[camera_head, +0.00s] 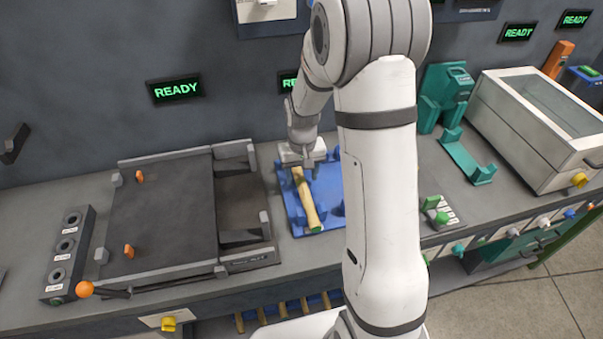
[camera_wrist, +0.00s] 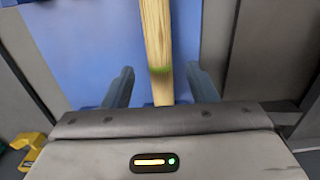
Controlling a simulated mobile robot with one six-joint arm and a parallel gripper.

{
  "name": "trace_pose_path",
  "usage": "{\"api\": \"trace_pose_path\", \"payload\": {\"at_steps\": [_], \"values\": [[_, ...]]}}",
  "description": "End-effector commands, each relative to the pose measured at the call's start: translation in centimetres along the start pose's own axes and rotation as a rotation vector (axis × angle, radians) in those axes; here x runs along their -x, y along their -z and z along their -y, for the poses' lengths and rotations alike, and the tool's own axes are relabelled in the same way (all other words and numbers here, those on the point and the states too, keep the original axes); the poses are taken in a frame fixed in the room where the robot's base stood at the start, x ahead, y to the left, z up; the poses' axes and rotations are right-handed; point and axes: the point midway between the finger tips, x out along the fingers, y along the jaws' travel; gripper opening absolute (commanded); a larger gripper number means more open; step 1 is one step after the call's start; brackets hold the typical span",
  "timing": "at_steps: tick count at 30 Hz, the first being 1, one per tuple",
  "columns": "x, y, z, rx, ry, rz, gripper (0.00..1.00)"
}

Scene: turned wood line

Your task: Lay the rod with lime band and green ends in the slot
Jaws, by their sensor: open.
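A pale wooden rod (camera_head: 309,205) lies on a blue fixture (camera_head: 333,213) on the counter. Its near end looks dark or greenish in the head view. In the wrist view the rod (camera_wrist: 157,30) runs up the picture with a green band across it; its far end is out of view. My gripper (camera_head: 302,166) is over the far part of the rod in the head view. In the wrist view my gripper (camera_wrist: 160,72) is open, with one finger on each side of the rod and gaps between. I cannot tell which place is the slot.
A grey flat-bed machine (camera_head: 165,210) with orange knobs stands left of the blue fixture. A teal stand (camera_head: 468,160) and a glass-topped box (camera_head: 540,110) are at the right. Several rods (camera_head: 262,315) sit in a rack below the counter. My arm hides part of the counter.

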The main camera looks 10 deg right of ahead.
Motion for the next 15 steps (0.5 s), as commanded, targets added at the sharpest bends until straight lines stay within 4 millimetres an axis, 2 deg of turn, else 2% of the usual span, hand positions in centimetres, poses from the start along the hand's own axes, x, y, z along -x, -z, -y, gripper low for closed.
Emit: {"api": "trace_pose_path", "payload": {"at_steps": [8, 15], "values": [[0.5, 0.1, 0.0, 0.001, 0.000, -0.003, 0.52], [4.2, 0.1, 0.1, 0.001, 0.000, -0.006, 0.52]]}}
